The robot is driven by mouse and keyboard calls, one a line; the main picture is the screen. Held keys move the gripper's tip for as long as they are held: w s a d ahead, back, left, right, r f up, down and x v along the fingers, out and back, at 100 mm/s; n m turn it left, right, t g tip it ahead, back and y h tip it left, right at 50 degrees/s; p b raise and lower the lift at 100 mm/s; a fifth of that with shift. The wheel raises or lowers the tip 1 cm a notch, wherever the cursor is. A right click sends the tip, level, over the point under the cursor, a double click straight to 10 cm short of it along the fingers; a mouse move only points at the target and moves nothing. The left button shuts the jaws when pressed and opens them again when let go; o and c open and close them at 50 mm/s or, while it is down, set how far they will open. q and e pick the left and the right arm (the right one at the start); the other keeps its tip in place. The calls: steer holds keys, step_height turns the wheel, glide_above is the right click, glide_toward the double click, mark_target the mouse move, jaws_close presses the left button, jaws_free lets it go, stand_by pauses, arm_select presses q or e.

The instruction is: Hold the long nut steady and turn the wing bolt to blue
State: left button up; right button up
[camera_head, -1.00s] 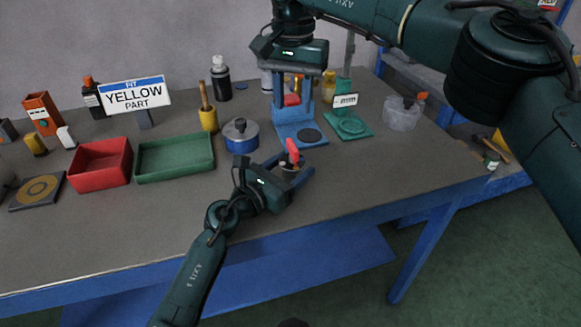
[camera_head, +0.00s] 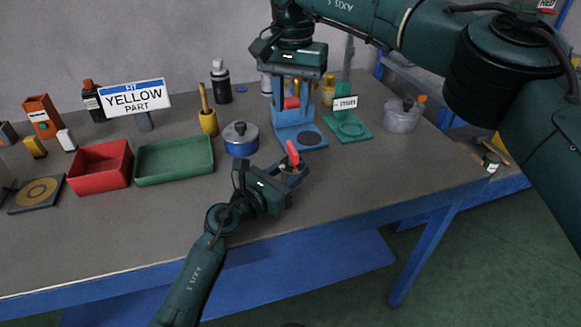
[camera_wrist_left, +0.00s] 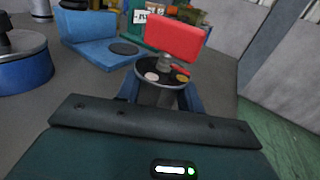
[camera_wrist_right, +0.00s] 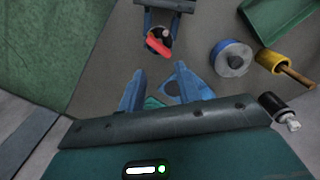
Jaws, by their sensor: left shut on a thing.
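The wing bolt's red wing (camera_head: 292,153) stands above my left gripper (camera_head: 291,174), upright in the left wrist view (camera_wrist_left: 174,39). Below it is a round dial (camera_wrist_left: 160,74) with a pale mark, a yellow mark and a small red pointer; I cannot make out a blue mark. The grey long nut (camera_wrist_left: 157,96) is under the dial, between the blue fingers of my left gripper, which is shut on it. My right gripper (camera_head: 292,98) is higher and farther back, apart from the bolt. Its fingers are spread and empty in the right wrist view (camera_wrist_right: 158,95).
A blue stand (camera_head: 301,137) and a green stand (camera_head: 350,130) are behind the bolt. A blue pot (camera_head: 240,139), a green tray (camera_head: 176,160) and a red tray (camera_head: 100,166) lie left. The table's front right area is clear.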

steer(key=w+a+r+m+t+y, duration=0.2)
steer(key=a+r+m+y, duration=0.3)
steer(key=a+r+y, duration=0.3)
steer(key=w+a+r+m+t+y, duration=0.2)
steer(key=a+r+m+y, duration=0.25)
steer(key=a, duration=0.65)
steer(key=w+d+r+m+t+y, duration=0.1)
steer(key=w+r+m+t+y, duration=0.15)
steer(key=r+m+t, duration=0.35)
steer(key=w+d+r+m+t+y, duration=0.1)
steer(key=w+d+r+m+t, duration=0.2)
steer(key=r+m, duration=0.5)
steer(key=w+d+m+t+h, duration=0.6)
steer(key=w+m+h, duration=0.15)
steer(key=m, duration=0.95)
steer(key=d+f+m+g+h, duration=0.3)
steer(key=d+f+m+h, duration=0.45)
steer(key=m, duration=0.45)
steer(key=m+g+h, duration=0.1)
steer(key=m+g, duration=1.1)
steer(key=g, duration=0.4)
glide_toward(292, 147)
step_height(292, 147, down, 9)
steer(key=shift+f, duration=0.1)
